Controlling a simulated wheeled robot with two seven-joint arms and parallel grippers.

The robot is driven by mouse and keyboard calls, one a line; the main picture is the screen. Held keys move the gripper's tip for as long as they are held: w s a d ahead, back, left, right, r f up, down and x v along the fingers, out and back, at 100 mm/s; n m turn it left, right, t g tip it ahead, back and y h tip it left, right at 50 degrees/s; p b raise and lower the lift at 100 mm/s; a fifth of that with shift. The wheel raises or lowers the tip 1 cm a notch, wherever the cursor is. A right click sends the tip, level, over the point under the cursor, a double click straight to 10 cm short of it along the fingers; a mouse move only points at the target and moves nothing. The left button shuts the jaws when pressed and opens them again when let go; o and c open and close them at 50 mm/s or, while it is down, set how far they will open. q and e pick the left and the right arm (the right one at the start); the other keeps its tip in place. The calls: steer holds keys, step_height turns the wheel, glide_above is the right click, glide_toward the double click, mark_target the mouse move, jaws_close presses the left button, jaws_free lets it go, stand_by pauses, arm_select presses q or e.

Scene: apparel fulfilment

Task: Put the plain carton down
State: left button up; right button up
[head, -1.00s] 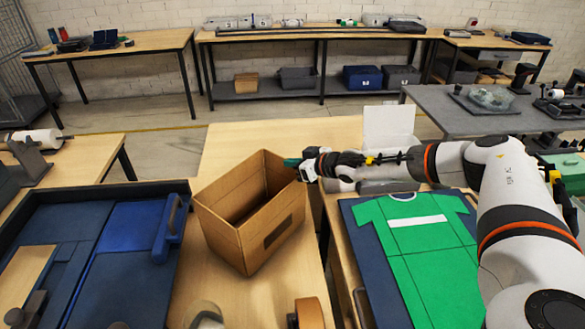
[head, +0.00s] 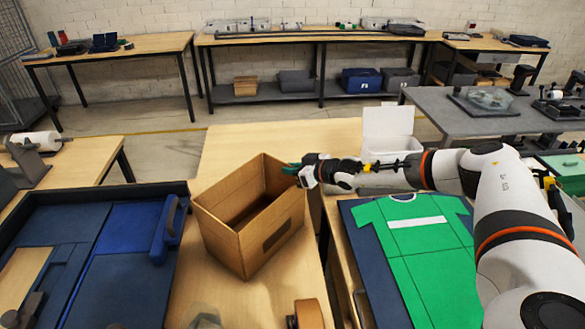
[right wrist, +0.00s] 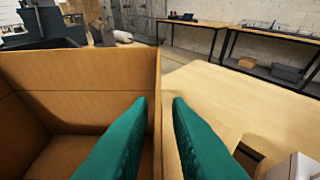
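The plain carton (head: 228,240) is an open-topped brown box with a dark patch on its front side. It stands on the wooden table, left of the green shirt. My right gripper (head: 289,168) is at its upper right rim, reaching in from the right. In the right wrist view the green fingers (right wrist: 160,105) are spread apart, one inside the carton (right wrist: 75,80) and one outside. The carton's wall edge runs between them, with a gap showing at the fingertips. The carton's underside is hidden. My left gripper is not in view.
A green shirt (head: 425,250) lies on a dark blue board at the right. A dark blue tray (head: 60,262) is at the left. Bare wooden tabletop (head: 235,145) lies behind the carton. A white box (head: 388,122) stands behind the shirt.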

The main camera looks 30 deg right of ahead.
steer(key=shift+o, duration=0.2)
steer(key=shift+s+a+f, duration=0.15)
steer(key=shift+f, duration=0.3)
steer(key=s+r, duration=0.1)
steer(key=s+d+r, duration=0.1)
steer(key=s+r, duration=0.1)
steer(key=shift+s+d, duration=0.4)
steer(key=p+v, duration=0.1)
steer(key=v, duration=0.6)
steer(key=shift+r, duration=0.4)
steer(key=shift+s+f, duration=0.1)
